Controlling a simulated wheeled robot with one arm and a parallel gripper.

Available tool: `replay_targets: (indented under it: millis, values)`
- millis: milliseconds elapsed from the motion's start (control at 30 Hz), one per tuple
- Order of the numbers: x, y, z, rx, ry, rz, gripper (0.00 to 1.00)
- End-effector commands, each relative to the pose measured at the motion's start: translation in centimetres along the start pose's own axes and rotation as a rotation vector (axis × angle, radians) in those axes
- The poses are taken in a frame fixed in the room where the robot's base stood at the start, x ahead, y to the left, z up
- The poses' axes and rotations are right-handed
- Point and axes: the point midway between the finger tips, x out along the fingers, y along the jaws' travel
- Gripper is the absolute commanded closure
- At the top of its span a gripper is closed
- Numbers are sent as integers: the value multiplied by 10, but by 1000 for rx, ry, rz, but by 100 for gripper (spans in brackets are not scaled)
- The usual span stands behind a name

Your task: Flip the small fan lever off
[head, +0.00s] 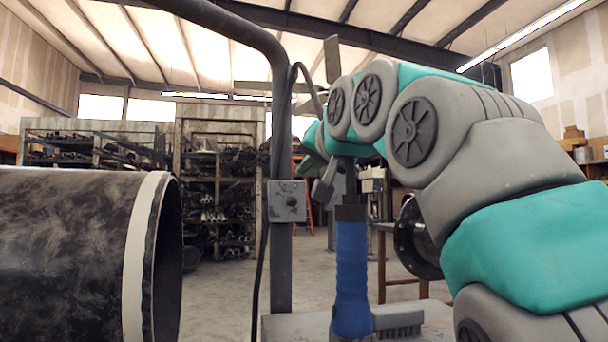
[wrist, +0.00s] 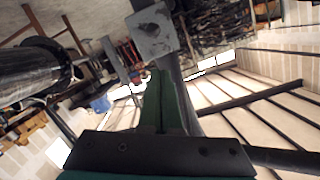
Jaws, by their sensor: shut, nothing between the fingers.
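A small grey switch box (head: 287,201) is fixed to a dark upright post in the head view. The box also shows in the wrist view (wrist: 158,46), with a small dark lever on its face (wrist: 149,29). I cannot tell for sure which way the lever is tipped. My gripper (wrist: 157,74) shows in the wrist view with its green fingers together and nothing between them. Its tips point toward the box and appear just below it in the picture, with no clear contact. In the head view my arm hides most of the gripper.
A large dark pipe with a pale band (head: 145,260) lies at the left. A blue-handled tool (head: 351,270) and a brush (head: 398,322) are on the bench top (head: 292,328) in front. The dark post (head: 280,130) bends overhead. Shelves of stock (head: 218,200) stand behind.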

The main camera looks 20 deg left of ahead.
Motion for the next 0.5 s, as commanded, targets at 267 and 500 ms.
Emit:
replay_targets:
  millis: [267,500]
  values:
    - [-44,-1,7,0,1,-1,100]
    - [-86,-2,11,0,1,-1,100]
